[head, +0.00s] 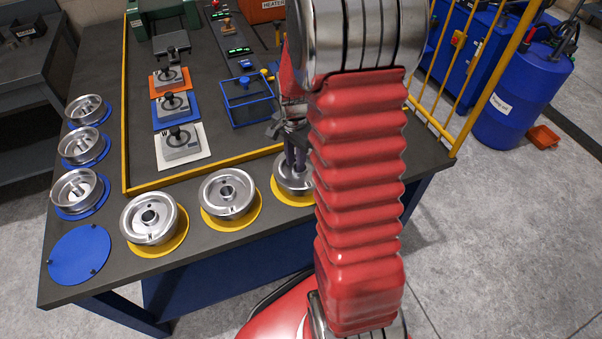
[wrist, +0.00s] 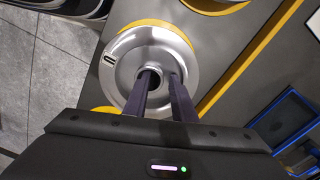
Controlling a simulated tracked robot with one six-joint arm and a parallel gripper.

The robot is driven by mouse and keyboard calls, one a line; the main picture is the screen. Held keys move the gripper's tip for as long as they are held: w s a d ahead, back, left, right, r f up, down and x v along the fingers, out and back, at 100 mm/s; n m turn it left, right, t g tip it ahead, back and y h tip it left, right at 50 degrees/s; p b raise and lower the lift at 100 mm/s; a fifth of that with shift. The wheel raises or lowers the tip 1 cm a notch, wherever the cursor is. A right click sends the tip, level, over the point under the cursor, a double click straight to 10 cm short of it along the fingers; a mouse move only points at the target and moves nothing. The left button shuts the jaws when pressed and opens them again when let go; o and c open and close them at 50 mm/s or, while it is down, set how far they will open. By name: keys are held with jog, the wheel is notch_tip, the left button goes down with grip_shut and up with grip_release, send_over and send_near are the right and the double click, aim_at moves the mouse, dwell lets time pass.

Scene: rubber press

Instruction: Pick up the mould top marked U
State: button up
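A round silver mould part (head: 291,178) sits on a yellow pad (head: 283,197) near the table's front edge, partly hidden by my arm. In the wrist view the same part (wrist: 192,62) shows a small dark-and-white mark on its rim, too small to read surely. My gripper (head: 294,160) points down over its middle. In the wrist view my gripper's fingers (wrist: 162,75) are at the central hub, with a gap between them; whether they touch it is unclear. Two similar silver parts, one in the middle (head: 229,193) and one to the left (head: 150,222), lie on yellow pads.
Several silver parts (head: 76,190) stand on blue pads along the left edge; one blue pad (head: 80,256) is empty. Behind a yellow strip are grey blocks with black knobs (head: 180,143) and a blue frame (head: 247,99). A yellow rail (head: 488,88) and blue drum (head: 518,97) are at right.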

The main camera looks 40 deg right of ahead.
grip_shut()
dwell(1.2)
